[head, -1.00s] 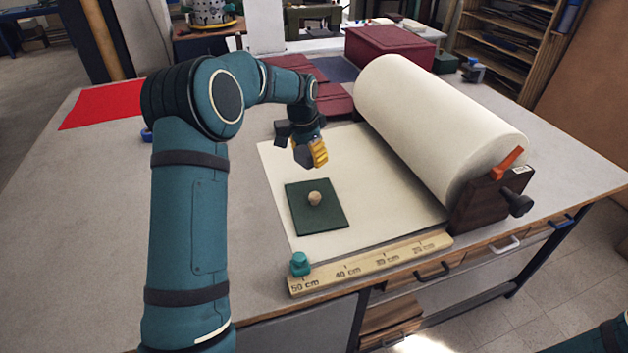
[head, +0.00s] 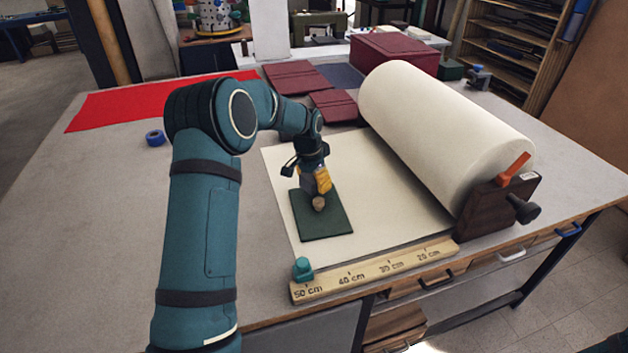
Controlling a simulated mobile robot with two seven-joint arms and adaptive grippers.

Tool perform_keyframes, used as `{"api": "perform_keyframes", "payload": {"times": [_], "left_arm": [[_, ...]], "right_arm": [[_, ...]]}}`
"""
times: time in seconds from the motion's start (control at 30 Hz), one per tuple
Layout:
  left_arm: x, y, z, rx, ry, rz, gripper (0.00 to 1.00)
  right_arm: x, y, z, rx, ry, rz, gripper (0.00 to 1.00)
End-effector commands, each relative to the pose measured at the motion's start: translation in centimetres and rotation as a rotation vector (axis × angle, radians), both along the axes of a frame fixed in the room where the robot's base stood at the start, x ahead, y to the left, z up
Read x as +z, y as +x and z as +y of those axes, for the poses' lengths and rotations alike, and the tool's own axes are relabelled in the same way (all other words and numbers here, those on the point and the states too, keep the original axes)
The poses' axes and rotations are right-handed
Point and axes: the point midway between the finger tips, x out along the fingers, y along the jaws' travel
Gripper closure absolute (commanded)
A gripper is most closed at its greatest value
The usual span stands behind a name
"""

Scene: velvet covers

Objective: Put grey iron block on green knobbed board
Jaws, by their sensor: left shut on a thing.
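The green knobbed board (head: 325,225) lies flat on the cream paper, with a round wooden knob (head: 318,204) at its middle. My left gripper (head: 317,188), with yellow fingers, is over the far part of the board, just behind the knob. It is shut on the grey iron block (head: 307,181), which shows only in part beside the fingers. I cannot tell whether the block touches the board. My right gripper is out of view.
A large cream paper roll (head: 440,140) on a wooden holder stands to the right. A wooden ruler (head: 375,270) with a teal knob (head: 302,268) runs along the front edge. Dark red folders (head: 297,77), red cloth (head: 150,100) and blue tape (head: 155,138) lie farther back.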

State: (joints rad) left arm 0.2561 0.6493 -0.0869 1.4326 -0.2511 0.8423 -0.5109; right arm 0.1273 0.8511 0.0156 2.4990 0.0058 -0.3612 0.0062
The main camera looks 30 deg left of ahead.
Motion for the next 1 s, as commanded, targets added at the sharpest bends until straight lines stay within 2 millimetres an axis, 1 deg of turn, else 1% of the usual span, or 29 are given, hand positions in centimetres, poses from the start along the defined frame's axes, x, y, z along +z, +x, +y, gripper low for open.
{"api": "perform_keyframes", "payload": {"times": [0.23, 0.27, 0.3, 0.33, 0.37, 0.67, 0.77, 0.87, 1.0], "left_arm": [[-0.5, 0.1, 0.0, 0.000, 0.000, -0.002, 0.79], [-0.7, 0.0, 0.0, 0.000, -0.001, 0.001, 0.26], [-0.7, 0.0, 0.0, 0.000, -0.001, 0.001, 0.12], [-0.6, 0.0, 0.0, 0.000, -0.001, 0.001, 0.01], [-0.6, 0.0, 0.0, 0.000, -0.001, 0.001, 0.00], [-0.4, 0.0, 0.0, 0.000, 0.000, 0.000, 0.00], [0.6, 0.0, 0.0, 0.000, 0.000, -0.002, 0.00], [2.1, -0.2, 0.1, 0.000, 0.000, -0.002, 0.00], [5.1, -0.6, 0.2, 0.000, 0.001, -0.004, 0.00]], "right_arm": [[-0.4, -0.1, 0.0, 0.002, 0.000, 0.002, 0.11], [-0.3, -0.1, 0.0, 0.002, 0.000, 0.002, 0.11], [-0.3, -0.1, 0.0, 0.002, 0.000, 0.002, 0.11], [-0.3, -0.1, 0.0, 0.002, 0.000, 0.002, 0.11], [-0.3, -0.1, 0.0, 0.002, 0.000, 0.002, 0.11], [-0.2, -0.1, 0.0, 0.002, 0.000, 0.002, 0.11], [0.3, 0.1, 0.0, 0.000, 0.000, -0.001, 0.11], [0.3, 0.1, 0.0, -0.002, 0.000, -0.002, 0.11], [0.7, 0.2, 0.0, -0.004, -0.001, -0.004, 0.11]]}}
